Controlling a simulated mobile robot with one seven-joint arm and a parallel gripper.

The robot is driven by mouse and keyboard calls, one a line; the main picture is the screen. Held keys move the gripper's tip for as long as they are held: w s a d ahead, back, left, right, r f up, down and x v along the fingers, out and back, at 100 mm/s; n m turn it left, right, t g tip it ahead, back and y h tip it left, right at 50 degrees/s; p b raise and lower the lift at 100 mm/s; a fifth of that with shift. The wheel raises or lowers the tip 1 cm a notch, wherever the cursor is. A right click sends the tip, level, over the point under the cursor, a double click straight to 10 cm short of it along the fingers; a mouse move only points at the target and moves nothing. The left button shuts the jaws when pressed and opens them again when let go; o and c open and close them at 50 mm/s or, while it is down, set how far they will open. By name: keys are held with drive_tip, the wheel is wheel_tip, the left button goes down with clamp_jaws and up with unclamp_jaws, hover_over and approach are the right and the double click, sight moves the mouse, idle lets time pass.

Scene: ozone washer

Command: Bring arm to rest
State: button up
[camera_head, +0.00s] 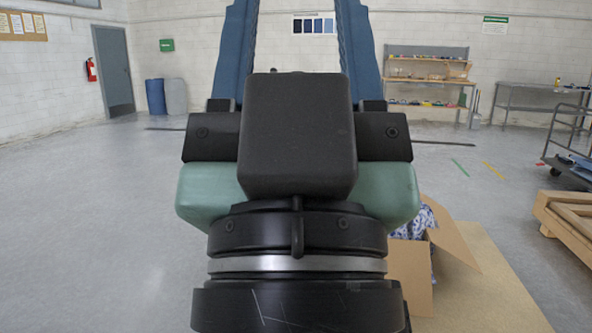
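My gripper (297,12) fills the middle of the head view, pointing up and away from the camera. Its two long blue fingers stand wide apart, and I see the back wall between them, with nothing held. The fingertips run out of the top of the picture. The black and green gripper body and the black wrist with a silver ring hide what lies behind them.
An open cardboard box (456,240) with patterned cloth stands at lower right on a tan board (490,300). A wooden pallet (568,220) and a cart (575,150) are at right. Shelves (430,80) stand at the back. The left floor is clear.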

wheel_tip(320, 180, up, 30)
drive_tip(key=p, duration=2.8)
drive_tip(key=shift+r, duration=0.15)
drive_tip(key=shift+c, duration=0.3)
drive_tip(key=shift+a, duration=0.2)
